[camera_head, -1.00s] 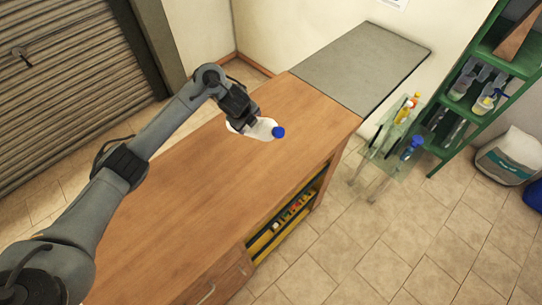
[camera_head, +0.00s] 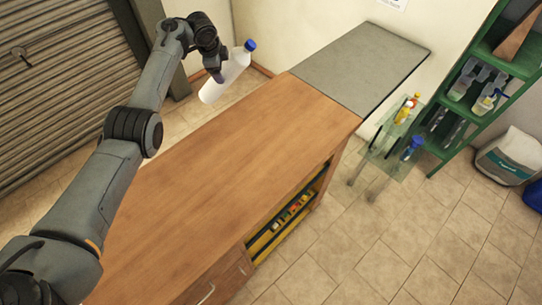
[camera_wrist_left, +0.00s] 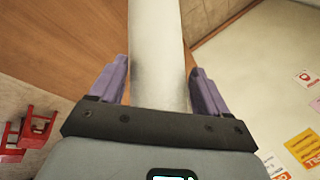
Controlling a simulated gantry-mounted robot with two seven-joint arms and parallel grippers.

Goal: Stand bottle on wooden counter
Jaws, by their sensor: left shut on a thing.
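A white bottle (camera_head: 226,76) with a blue cap (camera_head: 250,45) is held by my left gripper (camera_head: 218,74) above the far left part of the wooden counter (camera_head: 215,165). The bottle is tilted, its cap end up and to the right. In the left wrist view the bottle (camera_wrist_left: 158,50) passes between the two purple fingers of my left gripper (camera_wrist_left: 160,88), which is shut on it. The wooden counter top (camera_wrist_left: 60,40) shows behind it there. My right gripper is in neither view.
The wooden counter top is clear. A grey slab (camera_head: 362,65) adjoins its far right end. A glass stand (camera_head: 395,145) with several bottles and a green shelf (camera_head: 485,85) stand to the right. Red objects (camera_wrist_left: 28,130) show at the lower left of the left wrist view.

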